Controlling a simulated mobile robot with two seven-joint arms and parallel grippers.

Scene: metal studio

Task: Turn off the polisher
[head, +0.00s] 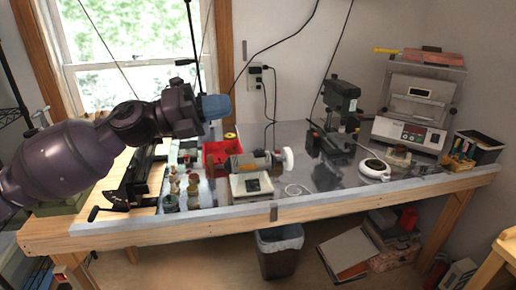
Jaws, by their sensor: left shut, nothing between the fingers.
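The polisher (256,161) stands on the metal-topped workbench, a grey motor body with a white round wheel (287,159) at its right end. Its pale base (238,187) faces me and carries a dark switch panel (253,185). My left gripper (222,107) is blue at its end, shut and empty, above and behind the polisher, apart from it. Whether the switch is on or off is too small to tell. My right gripper is out of view.
A red bin (215,155) stands just left of the polisher, and several small bottles (193,184) stand nearer the front. A dark drill press (338,120) and a kiln-like machine (413,112) stand to the right. Cables hang down behind. A waste bin (280,260) is under the bench.

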